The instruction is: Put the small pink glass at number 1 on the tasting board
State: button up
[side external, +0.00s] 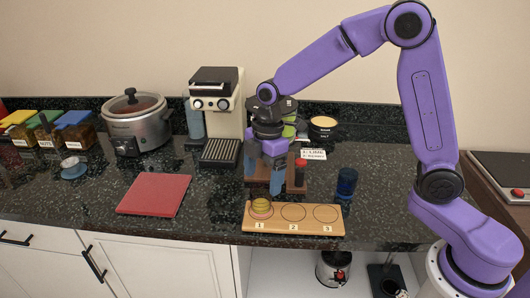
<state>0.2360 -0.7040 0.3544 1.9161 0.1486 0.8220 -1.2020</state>
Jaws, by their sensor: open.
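The tasting board (285,229) is a light wooden plank at the counter's front edge, with three circles marked 1, 2 and 3 from left to right. A small glass with pinkish and yellowish tones (261,208) stands on the circle marked 1. It looks upright. Circles 2 and 3 are empty. My gripper (277,184) is open and points down above and slightly right of the glass, behind the board. It looks apart from the glass, and I see nothing between its fingers.
A wooden rack (258,170) with a red-topped jar (300,172) stands behind my gripper. A dark blue glass (346,183) is to the right. A red mat (154,194) lies left. A coffee machine (216,105), slow cooker (137,122) and cup on saucer (73,168) stand farther left.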

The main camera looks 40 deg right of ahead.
notch_tip(320, 180, up, 7)
jog(key=shift+d, duration=0.45)
jog(key=s+d+f+m, duration=0.1)
jog(key=s+d, duration=0.2)
jog(key=s, duration=0.6)
jog(key=s+d+f+m, duration=0.1)
jog(key=s+d+m, duration=0.1)
jog(key=s, duration=0.7)
jog(key=s+d+f+m+h, duration=0.1)
jog(key=s+d+m, duration=0.1)
jog(key=s, duration=0.7)
jog(key=shift+s+d+f, duration=0.2)
jog(key=shift+s+d, duration=0.2)
jog(key=shift+d, duration=0.5)
